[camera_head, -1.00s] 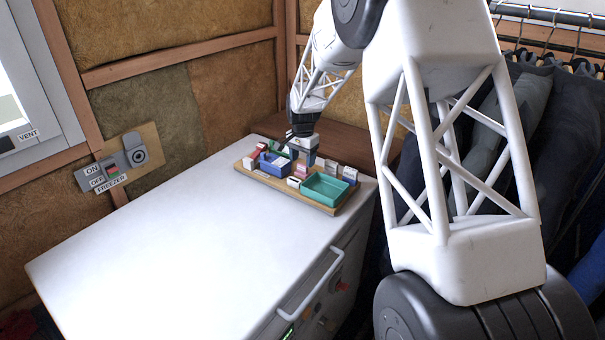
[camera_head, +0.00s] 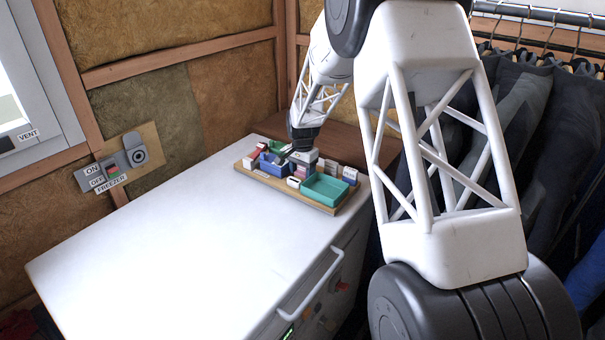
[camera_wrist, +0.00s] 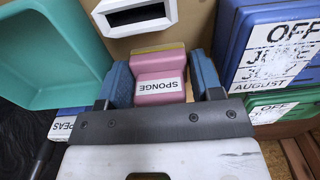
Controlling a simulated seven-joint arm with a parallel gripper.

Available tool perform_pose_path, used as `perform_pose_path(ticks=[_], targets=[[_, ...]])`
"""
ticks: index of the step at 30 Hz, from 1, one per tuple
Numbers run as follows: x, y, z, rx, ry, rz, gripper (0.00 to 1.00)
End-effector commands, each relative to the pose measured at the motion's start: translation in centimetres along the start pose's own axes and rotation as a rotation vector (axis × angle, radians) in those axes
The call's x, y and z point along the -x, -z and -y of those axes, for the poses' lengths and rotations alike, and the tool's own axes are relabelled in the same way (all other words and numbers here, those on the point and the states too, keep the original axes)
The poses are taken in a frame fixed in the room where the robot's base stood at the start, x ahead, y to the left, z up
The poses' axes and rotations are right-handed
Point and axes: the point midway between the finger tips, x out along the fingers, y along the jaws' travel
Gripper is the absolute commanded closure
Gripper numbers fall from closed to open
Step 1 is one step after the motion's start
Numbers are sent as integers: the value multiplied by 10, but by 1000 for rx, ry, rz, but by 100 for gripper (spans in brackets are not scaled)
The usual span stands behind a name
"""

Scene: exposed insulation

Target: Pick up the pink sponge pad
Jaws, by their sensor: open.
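The pink sponge pad (camera_wrist: 160,73), with a white label reading SPONGE, lies between the two blue fingers of my gripper (camera_wrist: 162,84) in the wrist view. The fingers are open, one on each side of the sponge; I cannot tell whether either touches it. A yellowish strip shows along the sponge's far edge. In the head view my gripper (camera_head: 298,168) is low over the wooden tray (camera_head: 322,207) on the white top. The sponge is hard to make out there, largely hidden by my gripper.
A teal bin (camera_head: 326,188) stands right of my gripper in the head view, and a blue bin (camera_head: 272,166) stands left. A white box with a dark slot (camera_wrist: 136,14) lies just beyond the sponge. The white freezer top (camera_head: 170,240) is clear in front.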

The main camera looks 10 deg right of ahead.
Motion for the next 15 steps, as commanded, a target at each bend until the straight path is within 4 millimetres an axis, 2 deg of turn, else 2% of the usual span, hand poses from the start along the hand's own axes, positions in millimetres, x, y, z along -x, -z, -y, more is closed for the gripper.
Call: perform_pose_path(ticks=[6, 12, 15], targets=[[0, 0, 0, 0, 0, 0, 42], [0, 0, 0, 0, 0, 0, 70], [0, 0, 0, 0, 0, 0, 70]])
